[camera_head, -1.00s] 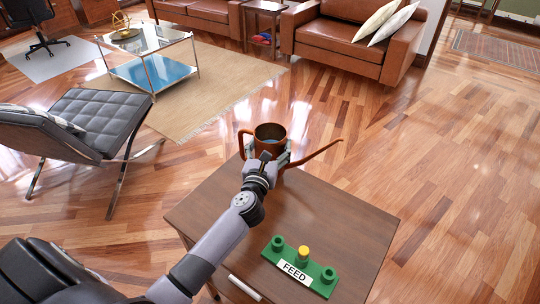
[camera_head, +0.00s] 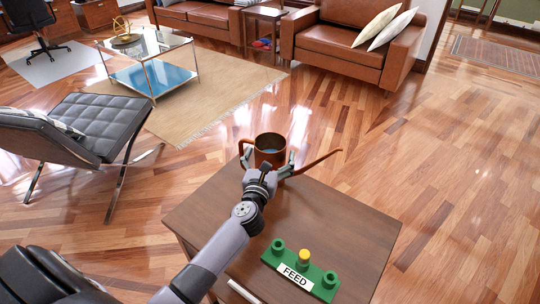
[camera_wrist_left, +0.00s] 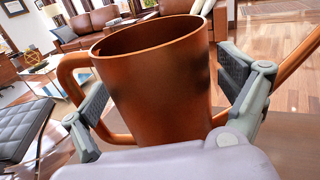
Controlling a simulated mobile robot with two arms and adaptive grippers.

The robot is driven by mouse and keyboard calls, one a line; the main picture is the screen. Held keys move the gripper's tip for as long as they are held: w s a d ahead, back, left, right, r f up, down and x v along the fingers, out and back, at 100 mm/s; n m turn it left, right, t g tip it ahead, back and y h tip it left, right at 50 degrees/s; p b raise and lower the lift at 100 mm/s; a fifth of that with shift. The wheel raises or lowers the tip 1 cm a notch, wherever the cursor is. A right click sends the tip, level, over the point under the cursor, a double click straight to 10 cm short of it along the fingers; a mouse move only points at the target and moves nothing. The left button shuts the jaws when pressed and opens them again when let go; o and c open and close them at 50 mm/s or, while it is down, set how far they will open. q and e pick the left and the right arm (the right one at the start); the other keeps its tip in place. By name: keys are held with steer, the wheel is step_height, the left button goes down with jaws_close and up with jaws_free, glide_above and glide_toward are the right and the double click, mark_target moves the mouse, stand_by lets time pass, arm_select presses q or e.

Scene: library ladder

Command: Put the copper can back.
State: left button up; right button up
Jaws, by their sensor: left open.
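The copper can (camera_head: 270,143) is upright at the far edge of the small wooden table (camera_head: 330,210), its handle to the left and its long spout to the right. My left gripper (camera_head: 270,162) is open with its fingers on either side of the can. In the left wrist view the can (camera_wrist_left: 155,85) stands between the two spread finger pads (camera_wrist_left: 165,95); a gap shows beside the left pad, and the right pad is close to the can's side. The can's base is hidden behind my gripper. My right gripper is not in view.
A green FEED block (camera_head: 300,270) with a yellow-topped post sits on the near part of the table. The middle right of the tabletop is bare. A black lounge chair (camera_head: 85,130) stands left, a glass table (camera_head: 150,60) beyond. Open wooden floor lies to the right.

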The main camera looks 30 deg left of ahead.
arm_select(q)
steer(key=shift+r, duration=0.15)
steer(key=v, duration=1.2)
steer(key=shift+b, duration=0.3)
